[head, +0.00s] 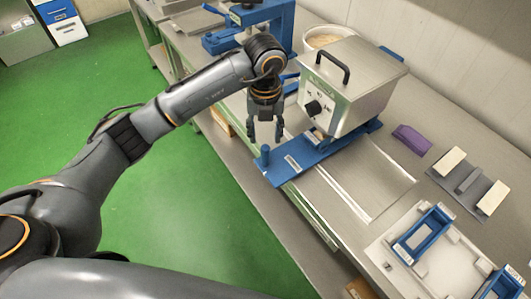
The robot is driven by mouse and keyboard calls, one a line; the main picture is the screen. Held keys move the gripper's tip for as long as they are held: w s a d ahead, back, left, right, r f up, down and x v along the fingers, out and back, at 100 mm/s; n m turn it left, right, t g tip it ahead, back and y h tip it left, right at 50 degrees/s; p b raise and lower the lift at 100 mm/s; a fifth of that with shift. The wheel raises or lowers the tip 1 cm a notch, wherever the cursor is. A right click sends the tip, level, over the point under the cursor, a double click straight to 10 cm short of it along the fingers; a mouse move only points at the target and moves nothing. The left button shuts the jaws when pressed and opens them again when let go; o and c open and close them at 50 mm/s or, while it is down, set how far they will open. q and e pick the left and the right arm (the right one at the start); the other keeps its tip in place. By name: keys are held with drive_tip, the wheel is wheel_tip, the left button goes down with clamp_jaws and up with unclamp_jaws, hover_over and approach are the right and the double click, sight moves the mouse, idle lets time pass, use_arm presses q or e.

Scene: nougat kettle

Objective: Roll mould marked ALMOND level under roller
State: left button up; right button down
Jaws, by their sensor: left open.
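My left gripper (265,138) points down with its fingers apart and nothing between them. It hangs just over the front end of a long blue base (300,166), near a short blue post (265,156). A metal box machine (345,85) with a black handle and knob stands above this base. Two blue rectangular moulds, one nearer the middle (423,236) and one cut by the lower right edge (503,286), sit on a pale tray (378,248). Their labels are too small to read, so I cannot tell which is ALMOND. No roller can be made out. My right gripper is out of view.
A second blue device (246,16) stands on the bench at the back, beside a round tub (328,33). A purple block (411,139) and a grey mat (452,180) with pale bars lie at right. The bench (365,180) has bare metal between base and tray.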

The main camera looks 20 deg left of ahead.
sight(265, 156)
use_arm(q)
wheel_tip(265, 156, down, 10)
drive_tip(key=shift+r+p, duration=0.1)
drive_tip(key=shift+p, duration=1.1)
drive_tip(key=shift+c, duration=0.2)
clamp_jaws()
